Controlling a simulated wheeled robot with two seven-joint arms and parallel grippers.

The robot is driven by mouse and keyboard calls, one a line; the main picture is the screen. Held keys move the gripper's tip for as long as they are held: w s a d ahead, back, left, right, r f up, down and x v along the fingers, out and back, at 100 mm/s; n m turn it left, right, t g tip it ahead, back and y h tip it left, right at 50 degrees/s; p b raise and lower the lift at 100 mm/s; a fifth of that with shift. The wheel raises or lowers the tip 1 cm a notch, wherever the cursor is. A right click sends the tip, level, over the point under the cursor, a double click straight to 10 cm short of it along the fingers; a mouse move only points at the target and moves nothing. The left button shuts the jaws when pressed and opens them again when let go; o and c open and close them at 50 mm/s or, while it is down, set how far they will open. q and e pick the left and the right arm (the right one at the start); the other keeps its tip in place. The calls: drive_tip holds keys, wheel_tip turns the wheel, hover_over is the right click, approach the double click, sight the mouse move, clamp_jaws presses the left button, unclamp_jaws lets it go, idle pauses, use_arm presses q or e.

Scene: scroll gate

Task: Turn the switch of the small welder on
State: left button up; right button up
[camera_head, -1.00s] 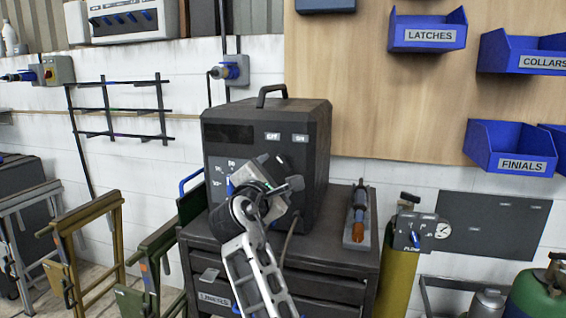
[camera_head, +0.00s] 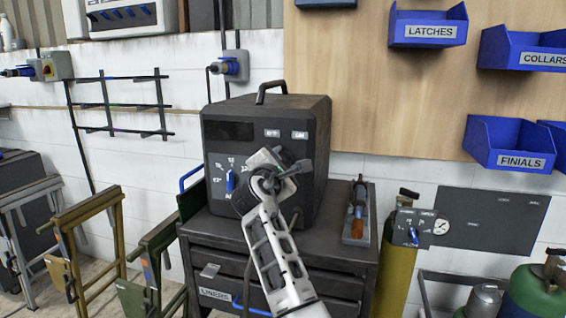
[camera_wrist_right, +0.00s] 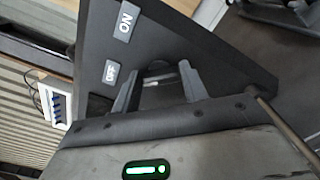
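The small welder (camera_head: 240,150) is a dark box with a top handle, standing on a dark drawer cabinet (camera_head: 340,245). Its front has OFF and ON labels at the upper right and a blue dial knob (camera_head: 231,181) at the lower left. My right gripper (camera_head: 285,172) is in front of the welder's face, below the labels, and hides the area there. In the right wrist view, the two fingers of my right gripper (camera_wrist_right: 157,88) stand apart near the welder's front (camera_wrist_right: 95,45), beside the OFF and ON labels. A small dark part shows between them; I cannot tell whether they touch it. My left gripper is not in view.
A torch-like tool (camera_head: 357,212) lies on the cabinet, right of the welder. A yellow gas cylinder (camera_head: 398,270) with a gauge stands further right. Blue bins (camera_head: 508,147) hang on the wooden board. Folded metal stands (camera_head: 90,240) are at the left.

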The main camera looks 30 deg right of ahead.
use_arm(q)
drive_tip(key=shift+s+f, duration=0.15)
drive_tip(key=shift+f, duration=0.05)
use_arm(e)
drive_tip(key=shift+m, duration=0.4)
drive_tip(key=m+b, duration=0.1)
drive_tip(key=m, duration=0.2)
drive_tip(key=shift+f, duration=0.2)
use_arm(q)
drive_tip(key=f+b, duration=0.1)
drive_tip(key=b, duration=0.1)
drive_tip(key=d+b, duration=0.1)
drive_tip(key=b, duration=0.1)
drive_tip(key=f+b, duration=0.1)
drive_tip(key=b, duration=0.2)
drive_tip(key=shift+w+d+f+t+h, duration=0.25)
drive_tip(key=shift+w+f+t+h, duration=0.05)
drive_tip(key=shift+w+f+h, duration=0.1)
use_arm(e)
drive_tip(key=m, duration=1.2)
drive_tip(key=shift+f, duration=0.2)
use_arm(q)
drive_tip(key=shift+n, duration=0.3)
use_arm(e)
drive_tip(key=o, duration=1)
drive_tip(key=shift+a, duration=0.1)
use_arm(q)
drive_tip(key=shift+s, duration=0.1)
